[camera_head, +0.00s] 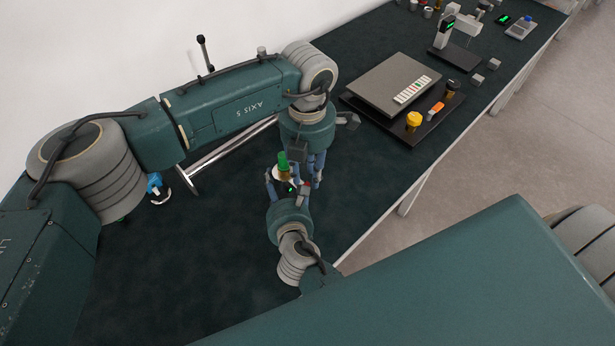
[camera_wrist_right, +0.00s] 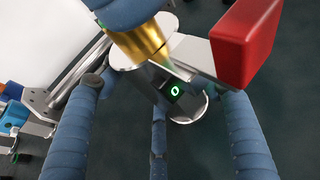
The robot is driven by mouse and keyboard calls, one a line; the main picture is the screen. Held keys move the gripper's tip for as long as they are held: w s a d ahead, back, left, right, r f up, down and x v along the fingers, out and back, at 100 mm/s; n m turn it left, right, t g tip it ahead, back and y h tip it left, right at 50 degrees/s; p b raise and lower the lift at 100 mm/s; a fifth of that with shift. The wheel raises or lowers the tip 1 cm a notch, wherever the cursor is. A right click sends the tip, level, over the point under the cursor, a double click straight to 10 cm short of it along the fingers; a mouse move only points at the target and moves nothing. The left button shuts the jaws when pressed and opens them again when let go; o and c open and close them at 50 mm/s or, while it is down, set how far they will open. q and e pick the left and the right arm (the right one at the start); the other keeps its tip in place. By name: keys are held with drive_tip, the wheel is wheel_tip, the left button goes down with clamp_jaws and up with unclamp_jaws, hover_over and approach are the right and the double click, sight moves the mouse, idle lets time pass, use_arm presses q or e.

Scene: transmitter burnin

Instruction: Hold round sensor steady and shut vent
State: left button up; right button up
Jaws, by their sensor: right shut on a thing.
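The round sensor (camera_wrist_right: 185,92), a silver body with a dark face and a lit green digit, sits between the blue fingers of my right gripper (camera_head: 288,190), which is shut on it. In the head view it is mostly hidden by fingers. A brass fitting (camera_wrist_right: 140,42) rises from it, with a green cap (camera_head: 283,161) on top.
A grey plate on a dark tray (camera_head: 368,118) stands to the right, with a yellow knob (camera_head: 413,121) and an orange piece. Small instruments stand farther back. A blue-and-silver fitting (camera_head: 154,186) and metal rails lie to the left. The dark tabletop in front is clear.

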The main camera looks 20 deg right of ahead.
sight(302, 183)
use_arm(q)
drive_tip(key=shift+f, duration=1.35)
use_arm(e)
drive_tip(key=shift+r, duration=0.1)
use_arm(q)
drive_tip(key=c, duration=0.6)
drive_tip(key=shift+d, duration=0.1)
clamp_jaws()
use_arm(e)
drive_tip(key=shift+a, duration=0.1)
use_arm(q)
drive_tip(key=shift+r, duration=0.1)
